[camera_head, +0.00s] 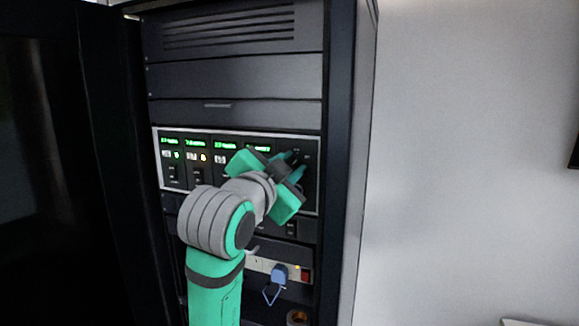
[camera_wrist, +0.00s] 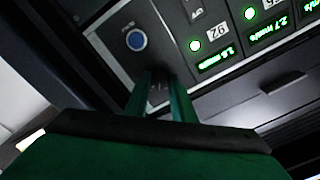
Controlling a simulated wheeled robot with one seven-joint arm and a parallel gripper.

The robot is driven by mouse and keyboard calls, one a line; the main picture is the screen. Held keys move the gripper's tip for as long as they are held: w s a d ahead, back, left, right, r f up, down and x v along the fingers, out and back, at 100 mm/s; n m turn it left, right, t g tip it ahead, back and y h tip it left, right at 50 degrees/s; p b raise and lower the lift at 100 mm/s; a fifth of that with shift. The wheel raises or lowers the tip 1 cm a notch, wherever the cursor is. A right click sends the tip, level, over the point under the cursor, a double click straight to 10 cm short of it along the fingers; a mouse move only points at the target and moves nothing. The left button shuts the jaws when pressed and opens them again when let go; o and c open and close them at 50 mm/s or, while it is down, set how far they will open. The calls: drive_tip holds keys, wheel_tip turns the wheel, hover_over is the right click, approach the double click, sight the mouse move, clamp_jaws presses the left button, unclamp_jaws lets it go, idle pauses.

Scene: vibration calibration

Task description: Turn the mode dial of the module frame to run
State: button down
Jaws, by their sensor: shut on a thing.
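The module frame (camera_head: 157,165) is a light-edged panel in the rack, with several dark modules bearing green displays. My gripper (camera_head: 297,165) reaches its right end, with the arm crossing in front of the lower right modules. In the wrist view my gripper (camera_wrist: 166,84) has its two green fingers close together against the dark end panel, shut on the mode dial. The dial itself is hidden between and behind the fingers, so its pointer cannot be read. The small labels are too blurred to read.
The dark rack (camera_head: 340,120) encloses the frame, with blank panels above. A blue plug (camera_head: 279,274) with a hanging cord sits in a socket strip below, near a red switch (camera_head: 305,276). A dark door stands at the left.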

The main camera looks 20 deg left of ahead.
drive_tip(key=n, duration=0.4)
drive_tip(key=shift+r, duration=0.15)
drive_tip(key=shift+s+n, duration=0.1)
drive_tip(key=shift+n, duration=1.8)
drive_tip(key=shift+a+r, duration=0.1)
drive_tip(key=c, duration=1.7)
unclamp_jaws()
drive_tip(key=shift+o, duration=0.8)
drive_tip(key=shift+a, duration=0.1)
drive_tip(key=shift+s, duration=0.2)
drive_tip(key=s, duration=1)
drive_tip(key=shift+s+a, duration=0.2)
